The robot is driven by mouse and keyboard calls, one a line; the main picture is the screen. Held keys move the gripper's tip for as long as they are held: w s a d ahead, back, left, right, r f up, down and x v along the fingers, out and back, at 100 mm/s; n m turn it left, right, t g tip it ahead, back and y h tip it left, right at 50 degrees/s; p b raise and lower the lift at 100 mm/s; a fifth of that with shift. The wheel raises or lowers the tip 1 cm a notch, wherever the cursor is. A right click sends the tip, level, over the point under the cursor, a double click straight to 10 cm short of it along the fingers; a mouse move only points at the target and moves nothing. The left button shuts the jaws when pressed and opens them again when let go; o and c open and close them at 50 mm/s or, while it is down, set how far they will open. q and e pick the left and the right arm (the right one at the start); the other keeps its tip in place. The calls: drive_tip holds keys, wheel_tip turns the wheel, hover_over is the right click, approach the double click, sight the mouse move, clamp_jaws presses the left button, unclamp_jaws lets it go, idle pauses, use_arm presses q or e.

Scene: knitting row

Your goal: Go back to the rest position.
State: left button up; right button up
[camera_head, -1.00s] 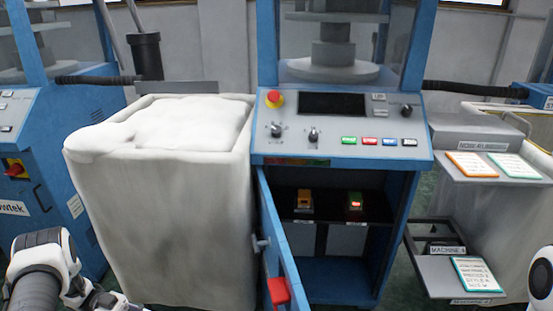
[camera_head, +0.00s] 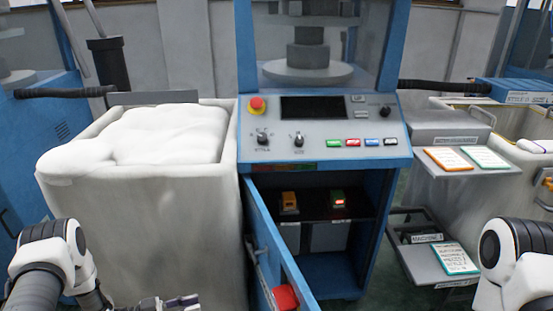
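My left gripper (camera_head: 172,303) shows only in part at the bottom edge, in front of the white bin and left of the open cabinet door. Its fingers are cut off by the frame, so I cannot tell whether they are open or shut. I see nothing clearly held in it. My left arm comes in from the lower left. Part of my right arm shows at the lower right, and its gripper is out of view.
A blue knitting machine with a control panel (camera_head: 322,145) stands ahead. Its lower door (camera_head: 272,245) hangs open toward me. A white bin (camera_head: 140,225) is on the left. Shelves with cards (camera_head: 455,258) and another bin are on the right.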

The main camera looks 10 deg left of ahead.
use_arm(q)
drive_tip(key=s+d+f+n+g+y+p, duration=0.2)
drive_tip(key=d+n+y+p, duration=0.2)
drive_tip(key=d+n+y, duration=0.5)
drive_tip(key=s+r+g+y+p, duration=0.1)
drive_tip(key=s+g, duration=0.3)
drive_tip(key=s, duration=0.6)
drive_tip(key=s+r+n+g+y+p, duration=0.1)
drive_tip(key=s+r+g+y, duration=0.1)
drive_tip(key=s, duration=0.9)
drive_tip(key=shift+s+a+r+g+y+p, duration=0.25)
drive_tip(key=shift+a+g+y+p, duration=0.1)
drive_tip(key=shift+g+y, duration=0.7)
